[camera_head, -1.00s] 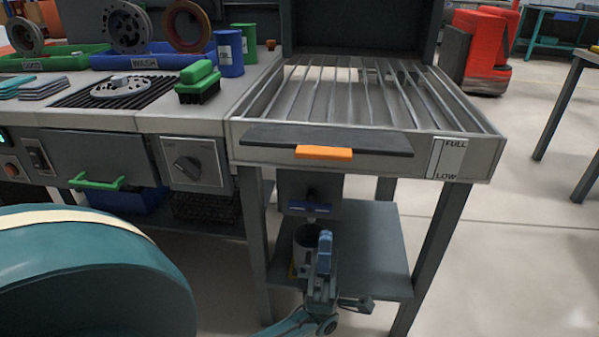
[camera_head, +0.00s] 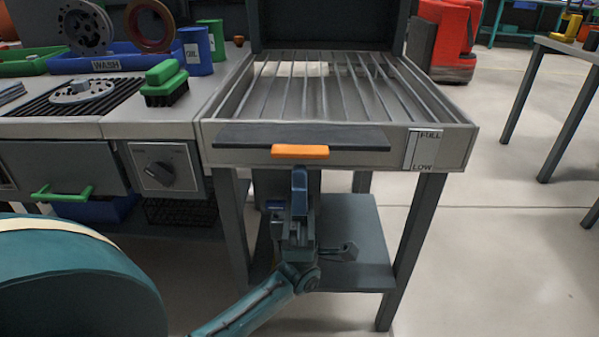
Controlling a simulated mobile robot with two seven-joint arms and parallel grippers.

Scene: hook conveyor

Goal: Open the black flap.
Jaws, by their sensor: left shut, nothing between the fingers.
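The black flap (camera_head: 352,138) lies along the front top edge of the slatted metal tray (camera_head: 438,151). An orange handle (camera_head: 300,152) sticks out from the flap's front edge. The flap looks closed and roughly level. My left gripper (camera_head: 299,178) points up from below, its tips just under the orange handle, in front of the stand. It is shut with nothing in it. Whether the tips touch the handle cannot be told. My right gripper is not in view.
A FULL/LOW gauge (camera_head: 422,150) is on the tray's front right. A workbench on the left holds a green brush (camera_head: 165,84), a blue bin (camera_head: 130,58) and a dial panel (camera_head: 164,166). A lower shelf (camera_head: 355,240) is behind my gripper.

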